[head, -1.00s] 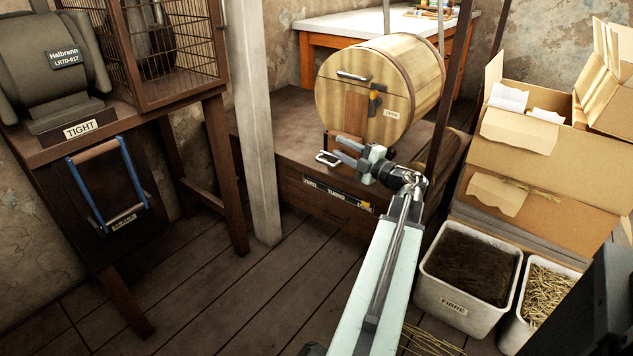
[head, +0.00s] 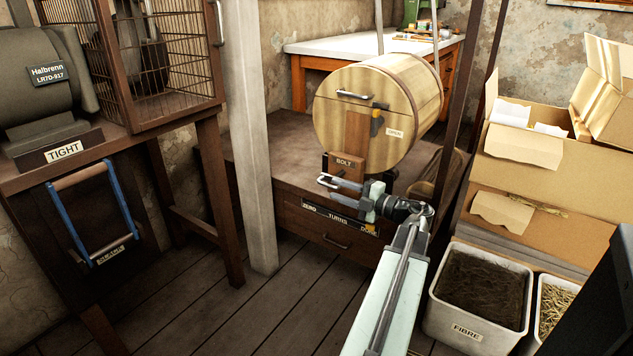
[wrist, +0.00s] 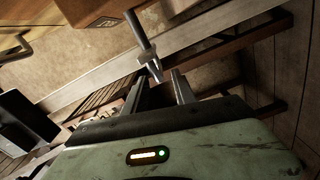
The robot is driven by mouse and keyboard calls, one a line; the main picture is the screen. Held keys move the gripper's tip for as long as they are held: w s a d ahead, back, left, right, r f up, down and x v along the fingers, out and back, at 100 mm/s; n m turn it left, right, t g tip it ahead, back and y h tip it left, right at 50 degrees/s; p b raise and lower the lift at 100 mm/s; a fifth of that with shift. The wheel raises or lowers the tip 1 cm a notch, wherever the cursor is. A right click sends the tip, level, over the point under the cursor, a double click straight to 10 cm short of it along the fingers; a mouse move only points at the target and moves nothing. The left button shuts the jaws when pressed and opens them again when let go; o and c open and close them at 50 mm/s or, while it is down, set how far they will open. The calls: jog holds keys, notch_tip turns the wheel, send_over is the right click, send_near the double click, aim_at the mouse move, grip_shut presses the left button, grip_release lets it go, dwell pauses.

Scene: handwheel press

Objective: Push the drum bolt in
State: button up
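The wooden drum (head: 370,105) stands on its bench, with its round end facing me. Below its end is a brown block labelled BOLT (head: 345,161). A pale metal bolt handle (head: 326,181) sticks out in front of the block. In the wrist view the bolt (wrist: 141,32) is a grey rod with a pale collar, its end close to my fingertips. My gripper (head: 352,188) is just right of the handle, below the block. In the wrist view my gripper (wrist: 160,88) has its two fingers apart, with nothing visibly clamped. Whether a finger touches the bolt is unclear.
A dark latch (head: 377,120) and an OPEN label are on the drum face. The bench has a drawer (head: 328,224) below a TURNS strip. A pale post (head: 250,140) stands left; the fibre bin (head: 475,295) and cardboard boxes (head: 530,160) stand right.

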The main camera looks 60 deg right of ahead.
aim_at(321, 184)
jog(key=w, duration=0.7)
jog(key=shift+w, duration=0.3)
grip_shut()
jog(key=shift+f, duration=0.1)
dwell(1.0)
